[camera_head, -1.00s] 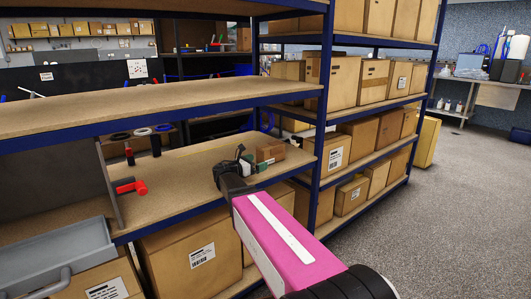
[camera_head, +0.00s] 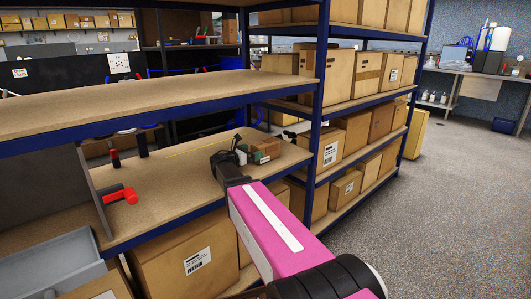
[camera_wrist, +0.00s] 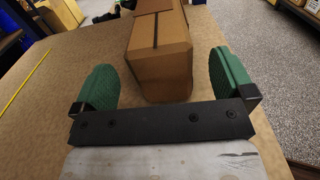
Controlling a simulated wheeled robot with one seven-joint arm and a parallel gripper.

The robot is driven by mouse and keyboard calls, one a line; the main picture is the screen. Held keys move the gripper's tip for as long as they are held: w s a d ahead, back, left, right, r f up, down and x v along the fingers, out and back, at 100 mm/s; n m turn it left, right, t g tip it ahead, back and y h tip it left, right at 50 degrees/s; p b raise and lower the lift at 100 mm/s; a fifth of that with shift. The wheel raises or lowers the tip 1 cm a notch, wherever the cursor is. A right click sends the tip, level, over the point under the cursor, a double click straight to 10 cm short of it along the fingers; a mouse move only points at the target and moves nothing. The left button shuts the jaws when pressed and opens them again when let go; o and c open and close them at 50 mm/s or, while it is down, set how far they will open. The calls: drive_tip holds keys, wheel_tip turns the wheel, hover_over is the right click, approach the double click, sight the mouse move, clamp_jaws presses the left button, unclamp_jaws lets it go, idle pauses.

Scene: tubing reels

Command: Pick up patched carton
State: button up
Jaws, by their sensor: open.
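A small brown carton (camera_head: 266,147) stands on the middle wooden shelf near its right end. My gripper (camera_head: 246,153) is just left of the carton, low over the shelf board. It is open, with its green finger pads (camera_wrist: 100,88) on either side of the carton's near end in the wrist view. Gaps show between the carton and both pads. In the head view the gripper hides part of the carton's left side.
A blue shelf upright (camera_head: 316,120) stands right of the carton, with the shelf above (camera_head: 150,98) overhead. A red-handled tool (camera_head: 122,195) lies at left beside a grey divider. Large boxes (camera_head: 187,258) fill the shelf below.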

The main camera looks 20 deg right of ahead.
sight(259, 147)
drive_tip(key=x, duration=0.5)
drive_tip(key=shift+r, duration=0.25)
drive_tip(key=shift+c, duration=0.3)
drive_tip(key=c, duration=1.2)
drive_tip(key=shift+r, duration=0.1)
